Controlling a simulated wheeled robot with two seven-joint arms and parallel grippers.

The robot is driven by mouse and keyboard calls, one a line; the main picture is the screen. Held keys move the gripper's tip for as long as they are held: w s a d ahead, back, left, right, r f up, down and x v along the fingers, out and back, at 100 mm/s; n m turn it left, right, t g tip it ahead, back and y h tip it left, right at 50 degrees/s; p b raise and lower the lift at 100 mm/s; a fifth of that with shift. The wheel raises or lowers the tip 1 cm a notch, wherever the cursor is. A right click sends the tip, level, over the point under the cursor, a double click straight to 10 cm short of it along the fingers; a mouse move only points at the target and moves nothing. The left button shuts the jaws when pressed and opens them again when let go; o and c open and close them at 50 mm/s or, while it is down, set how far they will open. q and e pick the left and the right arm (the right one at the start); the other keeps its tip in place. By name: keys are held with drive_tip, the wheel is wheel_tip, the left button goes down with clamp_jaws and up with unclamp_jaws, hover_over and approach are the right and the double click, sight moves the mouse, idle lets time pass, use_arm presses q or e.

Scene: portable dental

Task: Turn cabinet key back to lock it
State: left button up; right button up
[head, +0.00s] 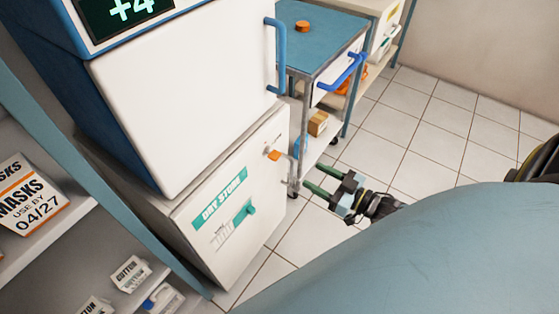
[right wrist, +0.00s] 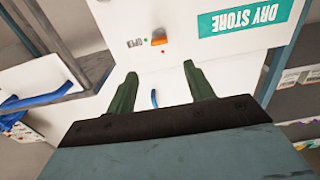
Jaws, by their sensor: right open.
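The cabinet (head: 222,230) is a white box labelled DRY STORE, under a fridge-like unit. Its orange key (head: 273,155) sticks out near the upper right of the front. My right gripper (head: 318,179) is open and empty, to the right of the cabinet and apart from the key. In the right wrist view the orange key (right wrist: 158,37) sits beyond the open fingers (right wrist: 158,85), beside a small OPEN mark and above a red dot. The cabinet door (right wrist: 180,65) looks closed. My left gripper is out of view.
A blue-topped trolley (head: 318,35) with a blue handle (head: 345,70) stands behind and right of the cabinet. The white unit (head: 190,100) with a blue handle sits above it. A shelf with boxes of masks (head: 30,195) is at left. Tiled floor (head: 425,125) is free at right.

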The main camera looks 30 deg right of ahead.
sight(279, 157)
drive_tip(key=b+x, duration=0.2)
drive_tip(key=x, duration=0.9)
drive_tip(key=shift+w+f+b, duration=0.1)
drive_tip(key=shift+w+b, duration=0.05)
drive_tip(key=shift+b, duration=0.2)
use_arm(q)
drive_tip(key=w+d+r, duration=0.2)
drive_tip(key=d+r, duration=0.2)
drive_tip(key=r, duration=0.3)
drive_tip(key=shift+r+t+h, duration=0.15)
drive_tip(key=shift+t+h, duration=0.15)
use_arm(e)
drive_tip(key=shift+x, duration=0.8)
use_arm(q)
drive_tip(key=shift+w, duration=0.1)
use_arm(e)
drive_tip(key=c, duration=1)
